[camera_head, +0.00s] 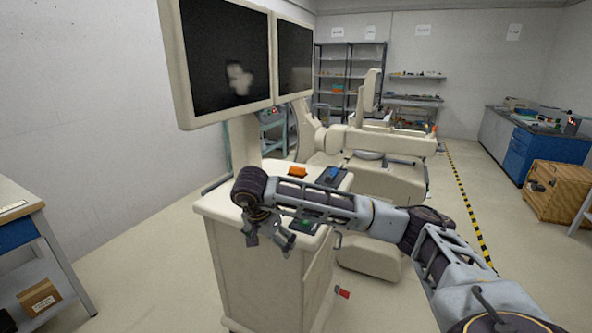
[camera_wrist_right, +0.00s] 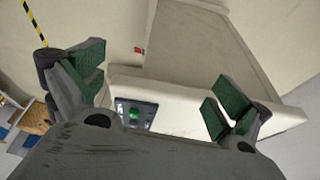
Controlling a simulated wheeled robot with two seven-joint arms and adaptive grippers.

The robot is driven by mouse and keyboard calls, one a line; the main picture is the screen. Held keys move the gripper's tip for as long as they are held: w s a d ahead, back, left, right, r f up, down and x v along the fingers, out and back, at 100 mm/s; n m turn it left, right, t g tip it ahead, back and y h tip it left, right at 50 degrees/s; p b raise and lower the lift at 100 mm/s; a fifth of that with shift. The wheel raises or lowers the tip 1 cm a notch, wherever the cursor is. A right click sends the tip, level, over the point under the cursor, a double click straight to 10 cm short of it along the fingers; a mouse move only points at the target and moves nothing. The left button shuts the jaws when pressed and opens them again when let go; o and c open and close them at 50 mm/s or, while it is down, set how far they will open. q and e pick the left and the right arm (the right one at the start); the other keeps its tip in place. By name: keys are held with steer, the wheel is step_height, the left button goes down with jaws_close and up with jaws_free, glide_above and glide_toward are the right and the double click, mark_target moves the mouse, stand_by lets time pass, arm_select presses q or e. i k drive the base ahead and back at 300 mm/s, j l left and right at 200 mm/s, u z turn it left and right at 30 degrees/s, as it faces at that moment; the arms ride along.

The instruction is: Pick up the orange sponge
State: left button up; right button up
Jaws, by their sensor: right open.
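The orange sponge (camera_head: 297,171) lies on the top of the cream covered cart (camera_head: 235,208), just beyond my right arm in the head view. My right gripper (camera_head: 268,241) hangs at the near edge of that cart, nearer to me than the sponge and apart from it. In the right wrist view my right gripper (camera_wrist_right: 156,88) is open, with green pads wide apart and nothing between them. The sponge does not show in the wrist view. My left gripper is not in view.
A blue item (camera_head: 331,174) lies right of the sponge. A dark panel with a green part (camera_wrist_right: 133,114) is on the cart top near my gripper. Two monitors (camera_head: 228,60) rise behind. A wooden crate (camera_head: 555,192) stands far right. The floor on the right is largely clear.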

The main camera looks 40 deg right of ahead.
mark_target(295, 171)
steer(key=i+l, duration=1.1)
steer(key=i, duration=0.05)
